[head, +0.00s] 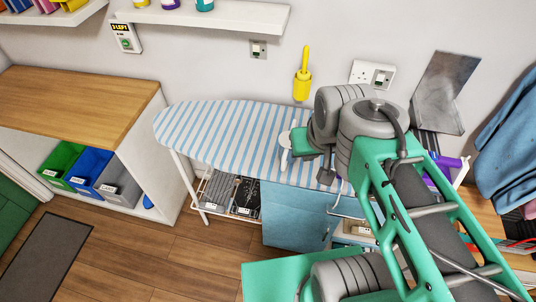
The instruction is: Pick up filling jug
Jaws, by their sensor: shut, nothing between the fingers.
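A blue cabinet (293,215) stands under the board, beside a low rack (228,194). A wooden-topped unit (80,95) with several bins is at left. A yellow wall-mounted item (303,80) and sockets (372,75) are behind. A purple and white object (450,168) is at right.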

